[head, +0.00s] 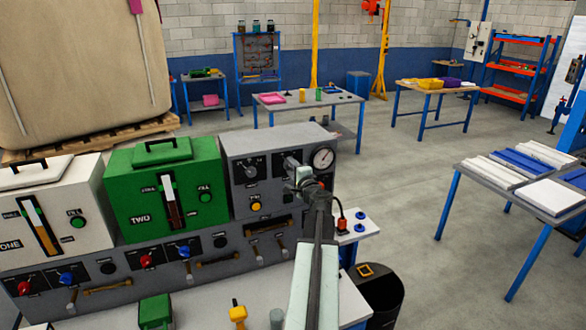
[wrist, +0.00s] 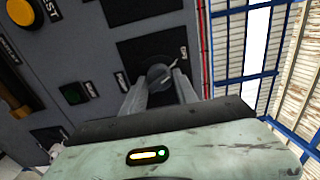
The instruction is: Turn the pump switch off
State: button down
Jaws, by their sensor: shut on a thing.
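In the wrist view, a rotary switch (wrist: 158,73) with a grey knob sits on a black square plate on the grey panel. The lettering beside it is too small to read for certain; it appears to be the pump switch. My gripper (wrist: 161,84) is shut on this knob, one finger on each side. In the head view, my gripper (head: 303,179) is at the right part of the grey control unit (head: 236,146), below and left of the round gauge (head: 323,157). There my gripper and arm hide most of the switch, and its setting is unclear.
Another rotary switch (head: 250,170) and a yellow button (head: 256,206) are on the same unit. A green box (head: 122,200) marked TWO and a white box (head: 75,185) marked ONE stand to its left. A black bin (head: 385,300) is at the lower right. Open floor lies beyond.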

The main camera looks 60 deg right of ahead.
dwell(0.5)
jog(key=c, duration=0.9)
grip_release()
jog(key=shift+c, duration=0.2)
jog(key=v, duration=0.8)
jog(key=shift+w, duration=0.1)
